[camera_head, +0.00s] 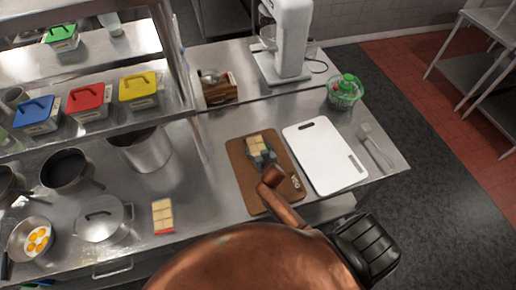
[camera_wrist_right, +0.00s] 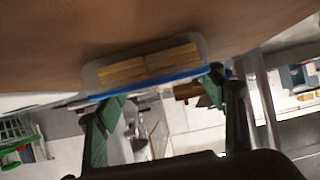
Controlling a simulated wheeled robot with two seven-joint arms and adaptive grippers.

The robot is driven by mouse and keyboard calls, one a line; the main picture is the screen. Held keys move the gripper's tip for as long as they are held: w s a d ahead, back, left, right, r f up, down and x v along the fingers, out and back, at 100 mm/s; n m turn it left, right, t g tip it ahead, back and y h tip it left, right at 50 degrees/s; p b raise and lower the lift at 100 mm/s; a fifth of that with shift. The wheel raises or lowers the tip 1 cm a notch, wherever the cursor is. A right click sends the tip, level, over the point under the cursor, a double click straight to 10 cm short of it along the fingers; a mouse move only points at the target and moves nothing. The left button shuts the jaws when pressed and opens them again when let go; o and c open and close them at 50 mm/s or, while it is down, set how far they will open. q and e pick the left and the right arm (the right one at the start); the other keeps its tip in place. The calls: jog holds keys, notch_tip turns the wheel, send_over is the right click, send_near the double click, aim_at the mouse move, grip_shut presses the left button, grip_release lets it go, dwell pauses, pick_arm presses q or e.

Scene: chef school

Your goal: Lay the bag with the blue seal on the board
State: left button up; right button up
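The bag with the blue seal (camera_wrist_right: 150,68) is a clear pack with tan pieces inside. It lies against the brown board (camera_wrist_right: 50,40) in the right wrist view, its blue edge toward my gripper. In the head view the bag (camera_head: 255,143) is on the upper middle of the brown board (camera_head: 245,180). My right gripper (camera_head: 262,160) is just at the bag's near edge and partly hides it. In the wrist view the fingers of my right gripper (camera_wrist_right: 165,95) are spread wide, one overlapping the blue seal, one beside the bag's edge. My left gripper is not in view.
A similar bag with a red seal (camera_head: 163,216) lies on the steel counter to the left. A pot (camera_head: 145,150) and lidded pan (camera_head: 100,218) stand left.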

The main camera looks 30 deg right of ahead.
jog(key=o, duration=0.4)
jog(key=shift+c, duration=0.2)
jog(key=shift+r, duration=0.1)
jog(key=shift+s+r, duration=0.1)
jog(key=shift+r, duration=0.1)
jog(key=v, duration=1.1)
jog(key=shift+s+r, duration=0.1)
jog(key=shift+s, duration=0.3)
